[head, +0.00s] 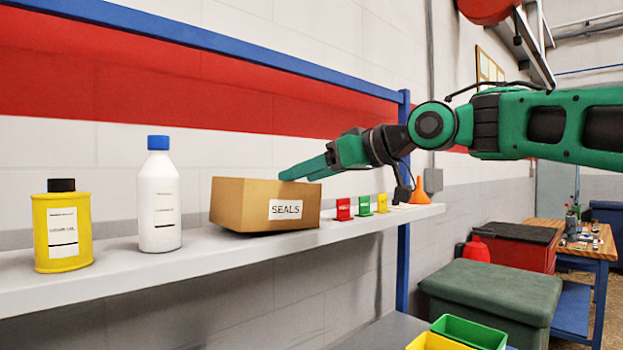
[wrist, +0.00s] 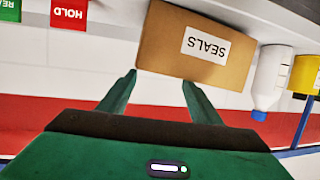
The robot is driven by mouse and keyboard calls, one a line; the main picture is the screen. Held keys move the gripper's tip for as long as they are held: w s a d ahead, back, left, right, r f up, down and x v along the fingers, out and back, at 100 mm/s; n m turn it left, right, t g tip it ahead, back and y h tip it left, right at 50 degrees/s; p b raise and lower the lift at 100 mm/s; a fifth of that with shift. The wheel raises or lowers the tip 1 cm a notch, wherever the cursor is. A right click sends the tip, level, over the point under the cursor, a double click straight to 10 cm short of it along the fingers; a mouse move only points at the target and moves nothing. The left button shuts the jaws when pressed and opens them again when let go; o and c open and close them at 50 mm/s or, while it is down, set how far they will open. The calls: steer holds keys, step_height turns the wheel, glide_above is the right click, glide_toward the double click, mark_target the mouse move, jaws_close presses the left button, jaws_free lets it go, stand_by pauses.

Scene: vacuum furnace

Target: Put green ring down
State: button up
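No green ring shows in either view. My gripper (head: 303,170) is at the upper edge of a cardboard box labelled SEALS (head: 236,203) on the shelf. In the wrist view, which is upside down, my gripper's two green fingers (wrist: 159,79) are spread apart with nothing seen between them. Their tips are by the top edge of the SEALS box (wrist: 165,50); I cannot tell whether they touch it. The inside of the box is hidden.
The white shelf (head: 110,282) also holds a yellow bottle (head: 62,232), a white blue-capped bottle (head: 159,200), red (head: 343,209), green (head: 364,205) and yellow (head: 382,203) tags, and an orange cone (head: 419,192). Green and yellow bins (head: 468,333) stand lower right.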

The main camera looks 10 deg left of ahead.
steer(key=shift+w+f, duration=0.25)
steer(key=shift+f, duration=0.35)
steer(key=shift+r, duration=0.35)
steer(key=r+v, duration=0.1)
steer(key=v, duration=1.1)
